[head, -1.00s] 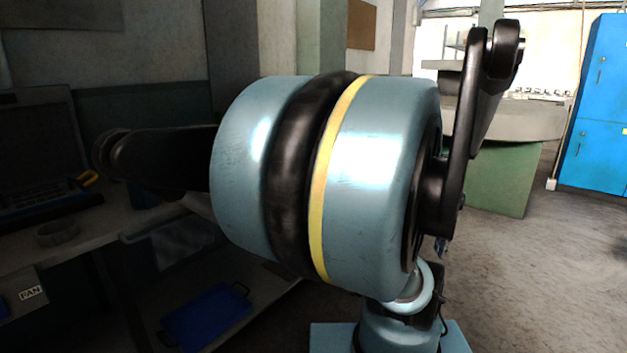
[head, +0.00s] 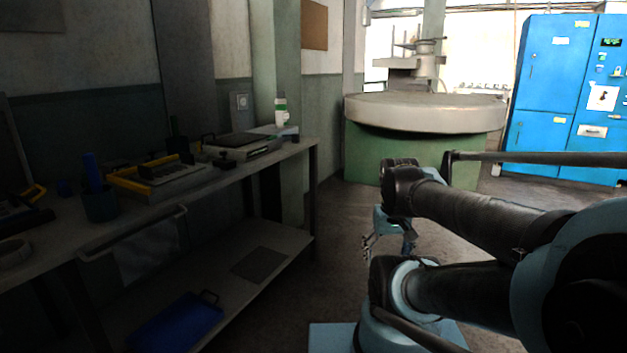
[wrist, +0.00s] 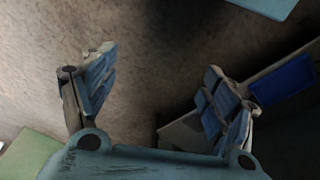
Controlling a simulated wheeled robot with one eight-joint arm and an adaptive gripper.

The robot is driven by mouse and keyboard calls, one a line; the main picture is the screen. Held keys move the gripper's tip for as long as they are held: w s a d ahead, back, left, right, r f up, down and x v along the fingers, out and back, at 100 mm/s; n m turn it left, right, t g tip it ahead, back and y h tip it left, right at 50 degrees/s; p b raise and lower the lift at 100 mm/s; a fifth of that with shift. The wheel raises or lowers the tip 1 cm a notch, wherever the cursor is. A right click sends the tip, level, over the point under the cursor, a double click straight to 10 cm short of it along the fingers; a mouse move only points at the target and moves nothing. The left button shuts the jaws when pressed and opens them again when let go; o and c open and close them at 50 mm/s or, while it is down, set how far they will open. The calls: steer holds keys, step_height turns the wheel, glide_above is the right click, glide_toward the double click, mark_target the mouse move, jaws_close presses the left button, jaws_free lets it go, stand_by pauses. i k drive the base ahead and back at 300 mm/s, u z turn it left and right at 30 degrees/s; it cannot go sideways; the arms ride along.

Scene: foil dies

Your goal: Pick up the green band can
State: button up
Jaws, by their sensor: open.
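A white can with a green band (head: 281,112) stands upright at the far end of the workbench, by the wall column, in the head view. It is small there and does not show in the wrist view. My gripper (head: 367,246) hangs low over the floor, right of the bench and apart from the can. In the wrist view my gripper (wrist: 158,95) has its two fingers spread wide, with nothing between them but floor.
The workbench (head: 222,185) runs along the left wall, holding a yellow-edged tray (head: 160,178) and a flat grey device (head: 242,147). A blue tray (head: 177,322) lies on its lower shelf. A round-topped green machine (head: 425,112) and blue cabinets (head: 565,90) stand behind. Floor between is open.

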mark_target(281, 115)
steer(key=z, duration=1.35)
steer(key=i, duration=1.9)
steer(key=u, duration=3.05)
